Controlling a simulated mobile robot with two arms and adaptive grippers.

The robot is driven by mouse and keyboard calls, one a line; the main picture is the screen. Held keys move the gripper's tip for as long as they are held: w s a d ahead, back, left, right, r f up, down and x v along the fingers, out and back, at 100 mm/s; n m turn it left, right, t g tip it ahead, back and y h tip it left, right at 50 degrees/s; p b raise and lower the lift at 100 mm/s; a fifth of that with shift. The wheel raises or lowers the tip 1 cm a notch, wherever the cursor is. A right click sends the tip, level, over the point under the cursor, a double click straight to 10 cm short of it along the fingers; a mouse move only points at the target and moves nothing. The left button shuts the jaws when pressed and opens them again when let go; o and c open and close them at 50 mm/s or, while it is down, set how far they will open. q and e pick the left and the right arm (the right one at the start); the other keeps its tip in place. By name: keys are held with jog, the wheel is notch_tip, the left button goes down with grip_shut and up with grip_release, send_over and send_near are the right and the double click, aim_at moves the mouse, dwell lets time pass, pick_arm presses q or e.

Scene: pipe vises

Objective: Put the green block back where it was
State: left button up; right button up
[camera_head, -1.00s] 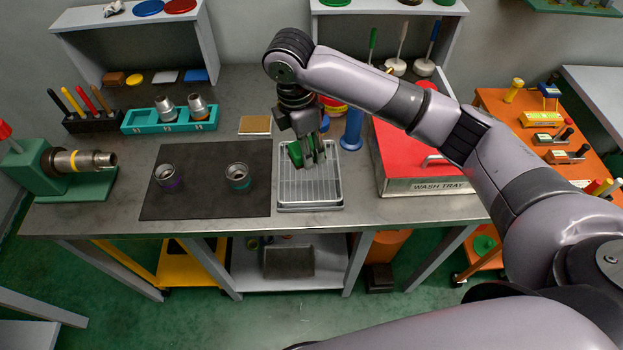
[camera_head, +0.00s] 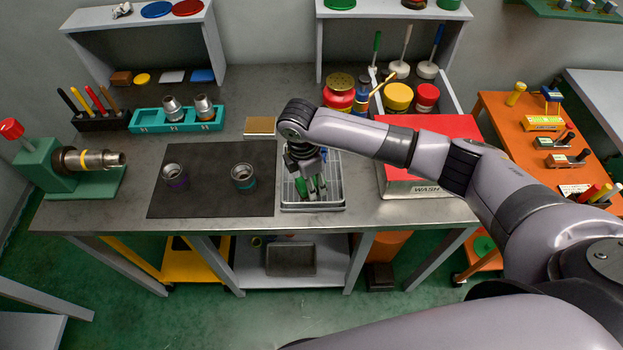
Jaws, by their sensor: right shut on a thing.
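My right gripper (camera_head: 312,186) points down over the grey wire-like tray (camera_head: 330,206) on the bench. It is shut on the green block (camera_head: 302,187), whose green side shows by the fingers at the left. The fingers hide part of the block. I cannot tell whether the block touches the tray floor. My left gripper is not in view.
A dark mat (camera_head: 212,200) with two ring fittings lies left of the tray. The red wash tray (camera_head: 428,150) stands to the right, under my forearm. Jars and brushes stand behind. A green pipe vise (camera_head: 62,172) is at the far left.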

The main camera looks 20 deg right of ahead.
jog(key=shift+f, duration=0.2)
jog(key=o, duration=1)
jog(key=shift+r, duration=0.1)
notch_tip(320, 180, up, 12)
jog(key=a+b, duration=0.1)
jog(key=b, duration=0.1)
jog(key=shift+a+b, duration=0.25)
jog(key=shift+b, duration=0.15)
jog(key=shift+r, duration=0.1)
